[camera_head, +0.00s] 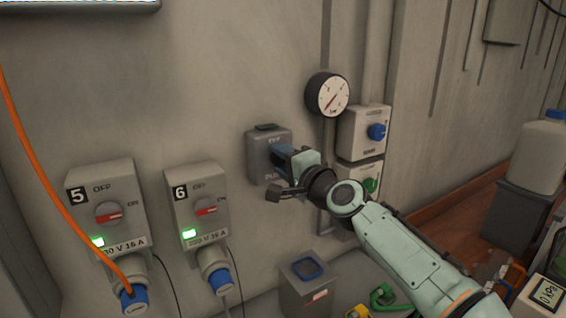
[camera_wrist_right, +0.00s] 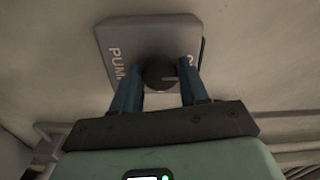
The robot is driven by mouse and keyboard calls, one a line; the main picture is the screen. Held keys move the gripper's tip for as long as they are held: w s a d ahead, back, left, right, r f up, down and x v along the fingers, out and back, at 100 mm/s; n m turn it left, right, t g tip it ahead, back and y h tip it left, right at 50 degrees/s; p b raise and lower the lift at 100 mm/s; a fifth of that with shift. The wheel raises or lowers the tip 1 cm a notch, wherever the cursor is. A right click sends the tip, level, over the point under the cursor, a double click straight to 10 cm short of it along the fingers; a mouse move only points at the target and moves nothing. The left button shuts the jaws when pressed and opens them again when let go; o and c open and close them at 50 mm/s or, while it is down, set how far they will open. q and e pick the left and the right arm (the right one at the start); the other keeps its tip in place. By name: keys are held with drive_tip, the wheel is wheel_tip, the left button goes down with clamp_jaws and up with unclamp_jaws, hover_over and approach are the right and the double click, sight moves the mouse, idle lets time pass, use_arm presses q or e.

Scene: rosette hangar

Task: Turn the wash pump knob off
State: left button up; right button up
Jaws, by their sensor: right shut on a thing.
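The wash pump switch box (camera_head: 254,143) is a grey box on the wall, in the middle of the head view. In the right wrist view its plate (camera_wrist_right: 118,38) carries the letters "PUM", and the dark round knob (camera_wrist_right: 160,72) sits in its middle. My right gripper (camera_head: 277,157) reaches the box from the right. Its two blue fingers, seen in the right wrist view (camera_wrist_right: 160,82), stand on either side of the knob and are shut on it. A pale mark shows on the knob's face; the knob's setting is hard to read. My left gripper is out of view.
Right of the pump box are a pressure gauge (camera_head: 327,95), a box with a blue knob (camera_head: 377,132) and a box with a green knob (camera_head: 371,185). Socket boxes 5 (camera_head: 108,185) and 6 (camera_head: 197,185) are at left, with an orange cable (camera_head: 40,165). A grey bin (camera_head: 312,290) stands below.

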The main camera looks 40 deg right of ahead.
drive_tip(key=shift+n, duration=0.3)
idle(0.4)
drive_tip(key=o, duration=1.1)
drive_tip(key=shift+c, duration=0.2)
drive_tip(key=shift+s, duration=0.1)
drive_tip(key=s+a+b, duration=0.1)
drive_tip(key=s+b, duration=0.1)
drive_tip(key=s, duration=1.1)
drive_tip(key=shift+a+b, duration=0.25)
drive_tip(key=shift+b, duration=0.15)
